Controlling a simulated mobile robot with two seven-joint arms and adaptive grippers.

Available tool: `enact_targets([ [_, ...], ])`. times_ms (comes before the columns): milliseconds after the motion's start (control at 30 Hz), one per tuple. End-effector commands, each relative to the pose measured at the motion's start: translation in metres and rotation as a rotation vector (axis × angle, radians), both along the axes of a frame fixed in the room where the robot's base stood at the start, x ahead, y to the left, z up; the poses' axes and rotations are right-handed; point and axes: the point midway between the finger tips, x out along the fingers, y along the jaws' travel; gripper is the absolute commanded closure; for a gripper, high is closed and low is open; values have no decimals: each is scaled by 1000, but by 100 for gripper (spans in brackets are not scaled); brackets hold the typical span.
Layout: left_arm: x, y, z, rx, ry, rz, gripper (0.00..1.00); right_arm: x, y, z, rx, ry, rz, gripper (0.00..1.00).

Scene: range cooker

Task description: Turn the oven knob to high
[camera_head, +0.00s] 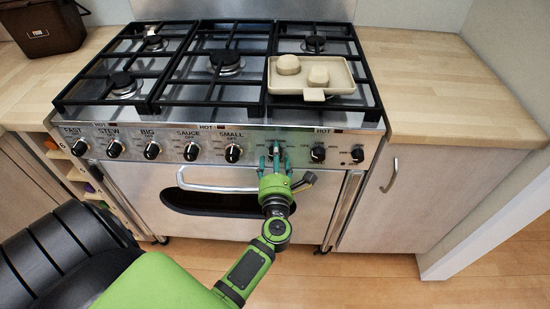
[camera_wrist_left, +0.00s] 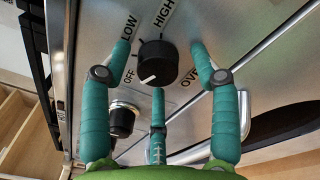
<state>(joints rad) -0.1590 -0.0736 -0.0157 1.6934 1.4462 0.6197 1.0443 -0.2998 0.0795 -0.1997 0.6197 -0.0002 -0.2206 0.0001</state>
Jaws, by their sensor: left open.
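The oven knob (camera_wrist_left: 157,58) is round and black, on the steel panel with OFF, LOW, HIGH and OVEN lettering around it. Its white mark points to the lower left in the left wrist view, close to OFF. My left gripper (camera_head: 276,155) is open in front of the range cooker's panel. Its teal fingers stand apart around the knob, one at each side and one below in the left wrist view. I cannot tell whether any finger touches it. In the head view the fingers mostly hide this knob. My right gripper is not in view.
Other black knobs line the panel, such as the SMALL knob (camera_head: 233,153) to the left and another knob (camera_head: 318,154) to the right. The oven door handle (camera_head: 215,188) runs below. A beige tray (camera_head: 340,77) with two round items sits on the hob.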

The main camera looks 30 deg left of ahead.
Motion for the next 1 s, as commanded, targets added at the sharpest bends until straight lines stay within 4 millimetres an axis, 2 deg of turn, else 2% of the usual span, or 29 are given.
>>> enact_targets([
  [67, 0, 0, 0, 0, 0, 0, 38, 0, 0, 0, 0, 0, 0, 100],
  [100, 0, 0, 0, 1, 1, 0, 42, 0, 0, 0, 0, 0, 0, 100],
  [233, 0, 0, 0, 1, 1, 0, 93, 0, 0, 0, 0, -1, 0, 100],
  [667, -1, 0, -2, 35, 28, 2, 94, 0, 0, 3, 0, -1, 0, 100],
  [1000, -3, 1, -2, 229, 151, 2, 94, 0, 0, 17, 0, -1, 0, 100],
])
